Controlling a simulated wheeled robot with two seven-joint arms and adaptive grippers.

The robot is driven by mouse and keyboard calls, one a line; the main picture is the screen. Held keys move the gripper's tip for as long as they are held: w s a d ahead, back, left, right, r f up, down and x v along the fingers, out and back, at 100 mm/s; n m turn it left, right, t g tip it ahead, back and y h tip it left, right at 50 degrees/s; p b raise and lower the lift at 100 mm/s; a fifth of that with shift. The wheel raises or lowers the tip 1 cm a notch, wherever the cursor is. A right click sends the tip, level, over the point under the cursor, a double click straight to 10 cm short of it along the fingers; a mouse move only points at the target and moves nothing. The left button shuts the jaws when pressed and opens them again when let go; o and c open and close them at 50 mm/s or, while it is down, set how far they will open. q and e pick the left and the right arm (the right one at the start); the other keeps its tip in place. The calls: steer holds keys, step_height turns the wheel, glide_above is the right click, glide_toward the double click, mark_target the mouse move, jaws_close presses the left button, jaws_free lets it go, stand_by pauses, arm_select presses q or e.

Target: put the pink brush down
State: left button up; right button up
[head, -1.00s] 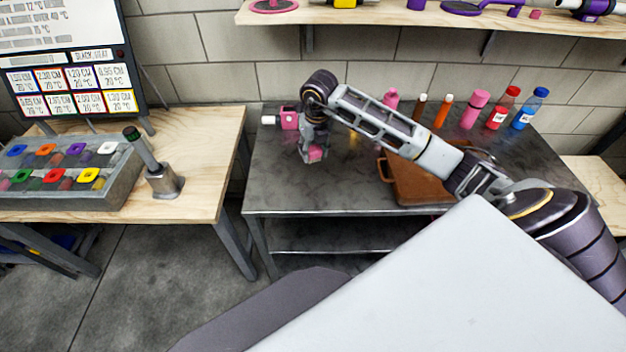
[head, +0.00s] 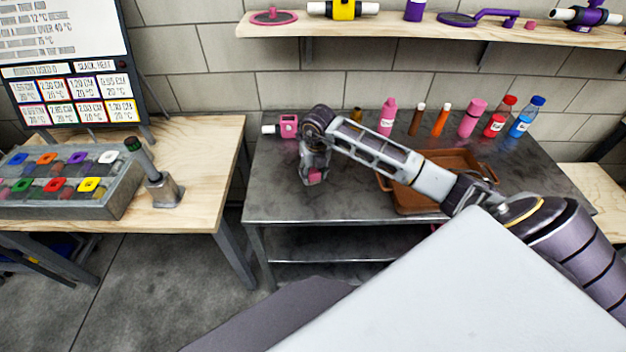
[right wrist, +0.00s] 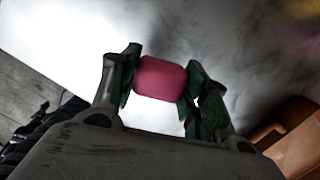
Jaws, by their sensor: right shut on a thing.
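The pink brush shows in the right wrist view as a rounded pink block (right wrist: 160,78) between the green-padded fingers of my right gripper (right wrist: 158,88). The gripper is shut on it. In the head view my right gripper (head: 313,172) points down over the left part of the dark metal table (head: 290,205), with a bit of the pink brush (head: 314,177) showing at its tips. The rest of the brush is hidden. I cannot tell whether it touches the tabletop. My left gripper is not in view.
A pink and white device (head: 288,126) stands behind the gripper at the left. A brown tray (head: 410,203) lies to the right under my arm. Several bottles, including a pink one (head: 387,117), line the back. The table's front left is clear.

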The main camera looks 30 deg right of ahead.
mark_target(313, 180)
steer(key=shift+f, duration=1.9)
steer(key=shift+f, duration=0.15)
steer(key=o, duration=1.1)
steer(key=shift+o, duration=0.2)
step_height(313, 180, up, 12)
steer(key=s, duration=0.1)
steer(key=shift+s+a, duration=0.15)
steer(key=shift+s, duration=0.25)
